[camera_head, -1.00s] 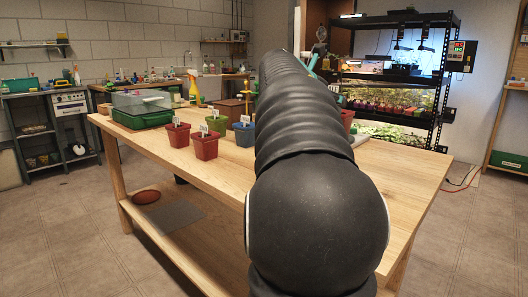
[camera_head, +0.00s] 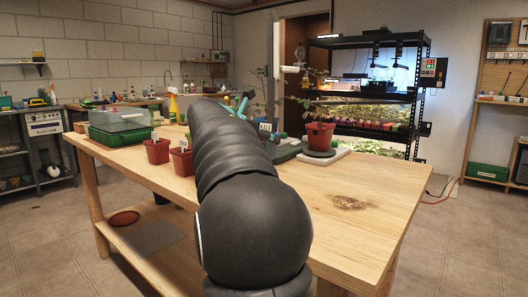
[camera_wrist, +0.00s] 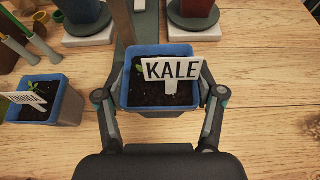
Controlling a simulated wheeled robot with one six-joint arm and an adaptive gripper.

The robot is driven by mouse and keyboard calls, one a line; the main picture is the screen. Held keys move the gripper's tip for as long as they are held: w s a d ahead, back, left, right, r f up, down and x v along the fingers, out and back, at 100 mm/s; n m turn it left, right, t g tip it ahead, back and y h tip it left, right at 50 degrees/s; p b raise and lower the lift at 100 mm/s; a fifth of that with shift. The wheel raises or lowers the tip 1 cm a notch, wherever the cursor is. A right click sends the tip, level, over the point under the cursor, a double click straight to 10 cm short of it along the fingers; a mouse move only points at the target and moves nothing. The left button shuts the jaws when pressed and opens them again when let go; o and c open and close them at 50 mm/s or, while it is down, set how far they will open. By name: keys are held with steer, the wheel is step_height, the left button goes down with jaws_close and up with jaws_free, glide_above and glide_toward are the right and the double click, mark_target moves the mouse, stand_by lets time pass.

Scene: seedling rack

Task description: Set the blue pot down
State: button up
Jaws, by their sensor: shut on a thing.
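In the wrist view, the blue pot (camera_wrist: 160,54) sits between the fingers of my gripper (camera_wrist: 160,100), which is shut on it. It holds dark soil, a small green shoot and a white KALE label (camera_wrist: 172,70). Wood tabletop shows around it; I cannot tell whether its base touches the wood. A second blue pot (camera_wrist: 58,104) with a white label and a seedling stands to its left, apart from it. In the head view my arm hides most of the gripper and the held pot.
On the wooden table (camera_head: 330,225), a red pot (camera_head: 320,135) with a plant stands on a dark disc over a white base. Two labelled red pots and a green tray (camera_head: 118,137) stand at left. The table's front right is clear, with a dark stain.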

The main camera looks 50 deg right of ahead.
steer(key=shift+f+b, duration=0.45)
steer(key=shift+f, duration=1.25)
steer(key=shift+f, duration=0.1)
steer(key=o, duration=1.2)
steer(key=p+v, duration=0.1)
steer(key=v, duration=1.1)
